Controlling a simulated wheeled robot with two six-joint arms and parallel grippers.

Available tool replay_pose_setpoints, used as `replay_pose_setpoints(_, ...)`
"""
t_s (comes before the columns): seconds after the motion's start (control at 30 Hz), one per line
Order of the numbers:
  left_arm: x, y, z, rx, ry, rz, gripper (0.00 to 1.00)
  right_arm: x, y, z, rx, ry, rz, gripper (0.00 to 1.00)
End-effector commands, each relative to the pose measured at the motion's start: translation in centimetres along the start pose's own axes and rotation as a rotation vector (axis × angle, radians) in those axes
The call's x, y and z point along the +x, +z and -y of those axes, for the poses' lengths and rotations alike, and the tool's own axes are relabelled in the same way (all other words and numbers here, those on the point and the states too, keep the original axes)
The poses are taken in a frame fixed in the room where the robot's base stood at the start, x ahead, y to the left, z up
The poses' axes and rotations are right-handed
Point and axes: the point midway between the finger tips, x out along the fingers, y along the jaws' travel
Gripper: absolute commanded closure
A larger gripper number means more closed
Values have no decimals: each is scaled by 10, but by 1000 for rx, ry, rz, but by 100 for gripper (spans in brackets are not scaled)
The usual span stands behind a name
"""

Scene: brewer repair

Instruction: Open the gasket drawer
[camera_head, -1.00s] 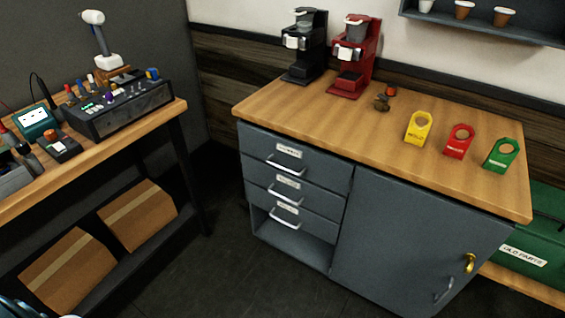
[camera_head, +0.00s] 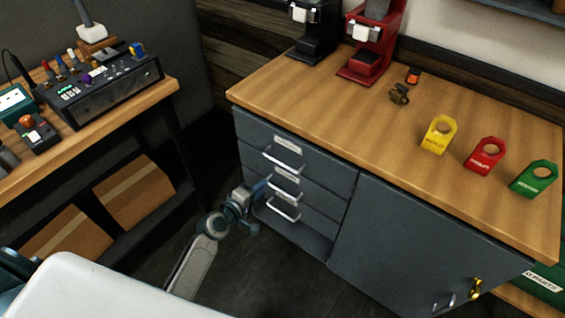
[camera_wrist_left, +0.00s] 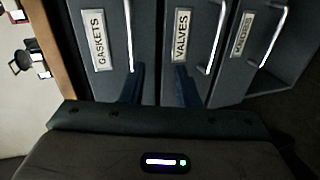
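The gasket drawer (camera_head: 262,140) is the top one in the grey cabinet and is shut, with a silver bar handle (camera_head: 282,162). In the left wrist view the drawers appear turned sideways, with the GASKETS label (camera_wrist_left: 98,40) at the left and the VALVES label (camera_wrist_left: 182,36) beside it. My left gripper (camera_head: 260,190) is in front of the drawer stack, a little below the gasket handle. In the left wrist view its two dark fingers (camera_wrist_left: 159,88) are apart and empty, one near the end of the gasket handle, the other over the valves drawer. My right gripper is not in view.
Two lower drawers, also shut, sit above an open shelf (camera_head: 290,235). A cabinet door (camera_head: 400,235) with a key is to the right. The wooden top (camera_head: 330,105) carries two brewers and yellow, red and green holders. A workbench (camera_head: 100,120) stands at the left.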

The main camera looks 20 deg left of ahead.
Motion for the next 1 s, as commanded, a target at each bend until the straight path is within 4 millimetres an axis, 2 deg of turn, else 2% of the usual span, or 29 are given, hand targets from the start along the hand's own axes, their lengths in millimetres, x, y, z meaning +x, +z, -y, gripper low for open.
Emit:
replay_pose_setpoints(0.03, -1, 0, -19, -26, 36, 7, 72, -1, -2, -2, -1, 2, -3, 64)
replay_pose_setpoints(0.1, 0, 1, -33, -50, 63, 14, 72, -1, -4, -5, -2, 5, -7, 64)
replay_pose_setpoints(0.17, 3, 1, -39, -61, 73, 17, 72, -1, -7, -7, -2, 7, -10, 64)
replay_pose_setpoints(0.27, 15, 1, -41, -63, 76, 17, 72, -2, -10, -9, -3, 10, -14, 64)
replay_pose_setpoints(0.5, 61, 2, -44, -63, 75, 17, 72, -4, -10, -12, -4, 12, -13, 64)
replay_pose_setpoints(0.7, 92, 2, -45, -61, 73, 17, 72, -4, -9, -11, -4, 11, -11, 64)
replay_pose_setpoints(0.83, 102, 3, -45, -59, 72, 17, 72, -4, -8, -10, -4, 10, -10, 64)
replay_pose_setpoints(1.0, 106, 3, -45, -58, 72, 17, 72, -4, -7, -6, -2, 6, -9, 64)
